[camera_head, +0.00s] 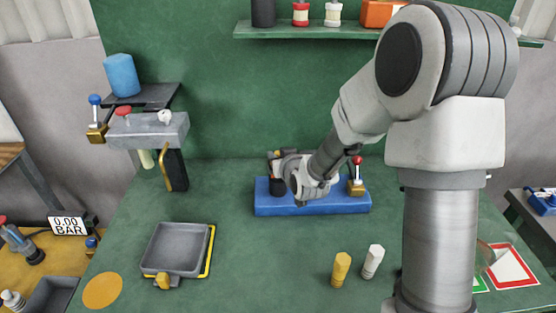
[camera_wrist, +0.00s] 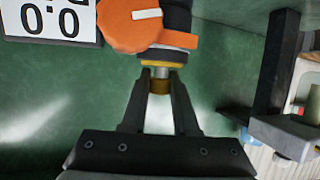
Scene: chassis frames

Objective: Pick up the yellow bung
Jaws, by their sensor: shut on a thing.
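A yellow bung (camera_head: 341,268) stands upright on the green bench in the head view, at the front right of centre, just left of a white bung (camera_head: 373,261). My gripper (camera_wrist: 161,80) is well away from it, over the blue block (camera_head: 330,208) farther back. In the wrist view its fingers are shut on a small brass-coloured fitting (camera_wrist: 160,87) with a grey stem, below an orange and black device (camera_wrist: 135,24). My wrist hides the fingertips in the head view. I cannot tell whether the fitting is fixed to the device.
A grey tray (camera_head: 176,250) lies at the front left, with a small yellow piece (camera_head: 163,282) at its front edge. A red-knobbed lever (camera_head: 357,172) rises at the blue block's right. Bare bench lies between the tray and the bungs. A shelf (camera_head: 310,32) is at the back.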

